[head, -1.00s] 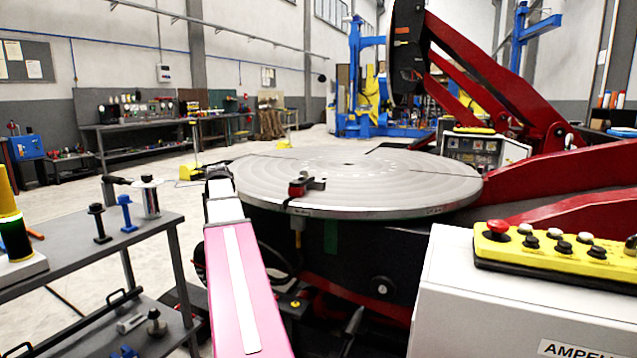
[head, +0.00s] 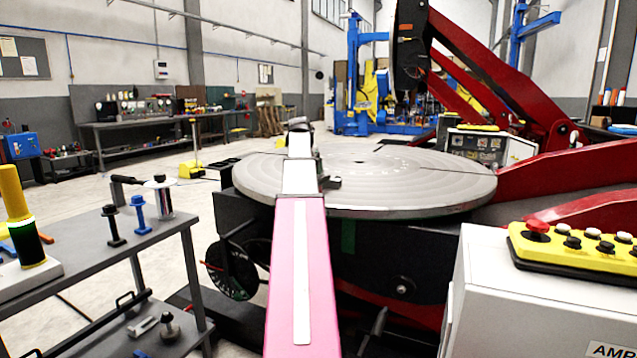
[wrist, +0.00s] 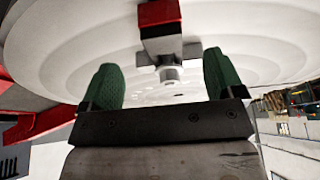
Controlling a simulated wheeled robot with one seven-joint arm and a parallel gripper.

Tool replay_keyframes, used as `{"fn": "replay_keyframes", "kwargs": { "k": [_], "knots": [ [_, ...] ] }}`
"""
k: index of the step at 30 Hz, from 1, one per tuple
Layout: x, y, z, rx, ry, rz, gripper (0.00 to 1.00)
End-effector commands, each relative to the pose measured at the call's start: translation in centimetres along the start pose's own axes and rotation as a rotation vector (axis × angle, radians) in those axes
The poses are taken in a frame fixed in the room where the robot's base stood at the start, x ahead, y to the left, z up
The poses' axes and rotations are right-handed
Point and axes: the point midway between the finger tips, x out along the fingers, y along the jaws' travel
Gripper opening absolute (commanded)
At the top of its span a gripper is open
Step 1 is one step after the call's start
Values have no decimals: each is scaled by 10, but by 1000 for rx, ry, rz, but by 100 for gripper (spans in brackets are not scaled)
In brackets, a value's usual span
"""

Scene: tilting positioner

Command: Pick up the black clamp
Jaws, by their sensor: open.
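A dark clamp with a red block (wrist: 160,14) and a silver cylindrical foot is at the round turntable (wrist: 60,60) in the wrist view. In the head view only a small dark part of the clamp (head: 332,183) shows at the near rim, right of my arm; the rest is hidden behind it. My gripper (wrist: 160,60) is open, its two green-padded fingers apart with the clamp's foot seen between them. I cannot tell whether they touch it. In the head view my arm hides the fingers.
A grey cart (head: 165,235) at left carries an upright black piece (head: 113,226), a blue piece (head: 139,214) and a yellow-black post. A white cabinet (head: 510,290) with a yellow button box (head: 580,250) stands at right. Red positioner arms (head: 560,170) rise behind it.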

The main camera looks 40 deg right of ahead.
Motion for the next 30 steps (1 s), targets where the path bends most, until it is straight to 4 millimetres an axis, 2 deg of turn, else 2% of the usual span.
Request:
{"fn": "replay_keyframes", "kwargs": {
  "k": [8,17,25,30],
  "knots": [
    [20,0,0,-1,0,-1,87],
    [59,0,-1,-1,-1,0,87],
    [63,0,-1,-1,1,-1,87],
    [63,0,-1,-1,1,-1,32]
  ]
}}
